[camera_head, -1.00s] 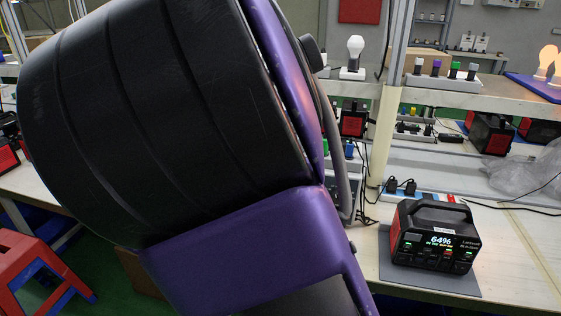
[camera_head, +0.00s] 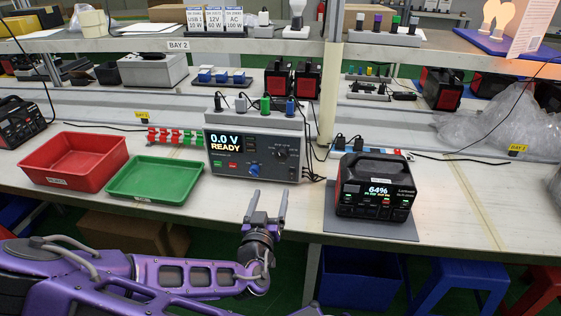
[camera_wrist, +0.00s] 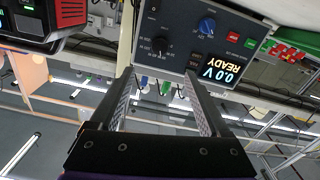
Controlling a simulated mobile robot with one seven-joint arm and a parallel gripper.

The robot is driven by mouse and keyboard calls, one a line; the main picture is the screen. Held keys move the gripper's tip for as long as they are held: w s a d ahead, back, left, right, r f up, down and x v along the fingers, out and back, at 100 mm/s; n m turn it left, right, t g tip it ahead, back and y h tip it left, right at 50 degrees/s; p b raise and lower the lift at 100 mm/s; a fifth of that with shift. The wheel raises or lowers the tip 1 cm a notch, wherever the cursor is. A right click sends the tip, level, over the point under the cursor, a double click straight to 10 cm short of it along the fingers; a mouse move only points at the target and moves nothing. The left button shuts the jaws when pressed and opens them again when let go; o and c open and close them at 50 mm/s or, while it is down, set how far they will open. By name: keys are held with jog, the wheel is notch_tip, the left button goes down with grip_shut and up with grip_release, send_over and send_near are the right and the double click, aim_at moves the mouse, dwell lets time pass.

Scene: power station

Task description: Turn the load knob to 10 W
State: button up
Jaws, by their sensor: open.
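The grey tester (camera_head: 228,178) stands on the bench, its screen (camera_head: 226,142) reading "0.0 V READY". Its front has a black knob (camera_head: 281,154) with small markings around it and a blue knob (camera_head: 254,170) lower down. Both show in the wrist view, the black knob (camera_wrist: 160,46) and the blue knob (camera_wrist: 207,26). I cannot read which is the load knob or its setting. My gripper (camera_head: 268,200) is open and empty in front of the tester, apart from it. In the wrist view, the tester's face lies beyond my fingertips (camera_wrist: 159,80).
A black power station (camera_head: 375,188) reading 64% stands on a grey mat right of the tester. A green tray (camera_head: 155,196) and a red tray (camera_head: 75,183) lie to the left. A shelf with several plugs and signs (camera_head: 215,20) runs above the tester.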

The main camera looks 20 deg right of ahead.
aim_at(281, 158)
jog(key=x, duration=1.5)
jog(key=shift+w+d, duration=0.25)
grip_shut()
jog(key=n+b, duration=0.1)
jog(key=n, duration=0.3)
jog(key=shift+f+b, duration=0.1)
jog(key=shift+b, duration=0.2)
jog(key=shift+s+n+b, duration=0.1)
jog(key=shift+n+b, duration=0.25)
jog(key=shift+n, duration=1.45)
